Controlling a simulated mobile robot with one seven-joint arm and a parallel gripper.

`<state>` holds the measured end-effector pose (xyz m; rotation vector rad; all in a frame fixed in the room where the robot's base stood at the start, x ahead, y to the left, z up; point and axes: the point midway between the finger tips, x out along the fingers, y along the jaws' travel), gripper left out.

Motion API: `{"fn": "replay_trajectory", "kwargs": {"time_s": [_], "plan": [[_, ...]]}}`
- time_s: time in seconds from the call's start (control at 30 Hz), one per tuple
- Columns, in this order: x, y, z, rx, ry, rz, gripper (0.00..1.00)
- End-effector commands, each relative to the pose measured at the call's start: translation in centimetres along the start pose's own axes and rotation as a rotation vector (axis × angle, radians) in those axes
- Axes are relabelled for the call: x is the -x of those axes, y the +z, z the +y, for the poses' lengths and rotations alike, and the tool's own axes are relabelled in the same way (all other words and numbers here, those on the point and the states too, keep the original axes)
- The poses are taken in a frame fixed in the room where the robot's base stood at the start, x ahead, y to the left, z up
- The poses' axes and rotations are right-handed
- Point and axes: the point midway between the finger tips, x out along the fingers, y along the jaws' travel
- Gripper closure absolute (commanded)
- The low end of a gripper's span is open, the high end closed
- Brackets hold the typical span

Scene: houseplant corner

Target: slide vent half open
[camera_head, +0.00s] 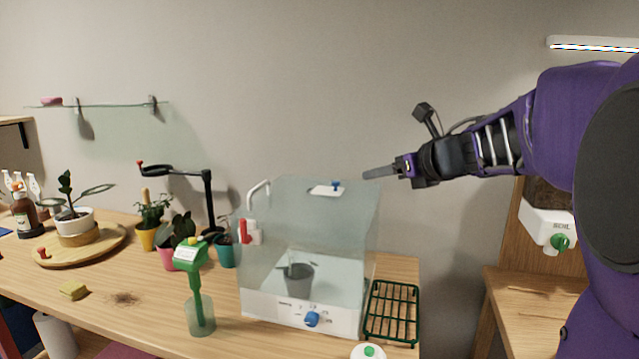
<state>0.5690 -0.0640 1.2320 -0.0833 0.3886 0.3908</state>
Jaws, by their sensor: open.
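My gripper (366,174) is to the right of the vent and a little above the box top, apart from the knob. It is seen side-on, pointing left, and is open with nothing in it. How far the vent plate is slid cannot be told at this size.
A green wire rack (392,312) lies right of the box. A white handle (258,192) rises at the box's left. Air above the box is free.

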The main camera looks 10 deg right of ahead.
Motion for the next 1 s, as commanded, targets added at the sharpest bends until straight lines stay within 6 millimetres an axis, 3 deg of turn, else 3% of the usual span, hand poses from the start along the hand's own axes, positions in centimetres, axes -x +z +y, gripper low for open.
{"fn": "replay_trajectory", "kwargs": {"time_s": [0.7,1.0], "plan": [[-14.3,0.0,0.0,-0.007,0.0,-0.002,0.44],[-16.7,0.1,-0.1,-0.006,-0.001,-0.003,0.44]]}}
